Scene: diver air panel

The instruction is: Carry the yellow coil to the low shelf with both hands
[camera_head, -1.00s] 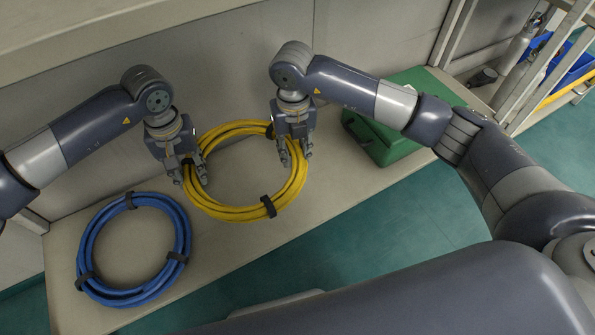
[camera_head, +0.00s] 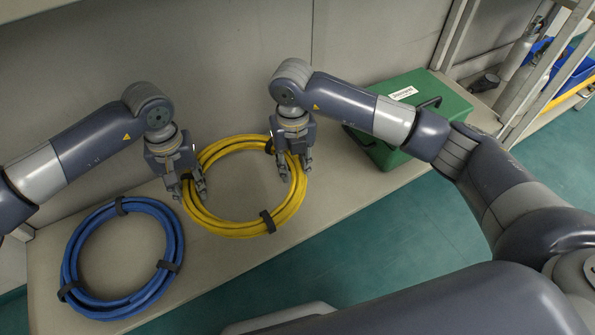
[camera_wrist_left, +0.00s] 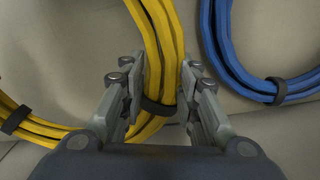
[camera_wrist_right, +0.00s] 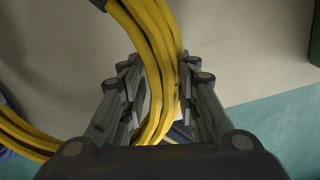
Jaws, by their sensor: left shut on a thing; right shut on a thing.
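The yellow coil (camera_head: 236,229) is a ring of hose with dark bands, in the middle of the head view over a pale bench. My left gripper (camera_head: 189,192) is shut on its left side; in the left wrist view the yellow hose (camera_wrist_left: 163,45) passes between the fingers, with a dark band there. My right gripper (camera_head: 296,171) is shut on its upper right side; the right wrist view shows the hose (camera_wrist_right: 152,40) between the fingers. I cannot tell whether the coil touches the bench. I cannot tell which surface is the low shelf.
A blue coil (camera_head: 72,248) lies on the pale bench (camera_head: 205,262), close to the yellow one's left. A green case (camera_head: 448,108) stands at right, partly behind my right arm. A metal frame and blue bin (camera_head: 568,72) are far right. Teal floor (camera_head: 385,232) is open in front.

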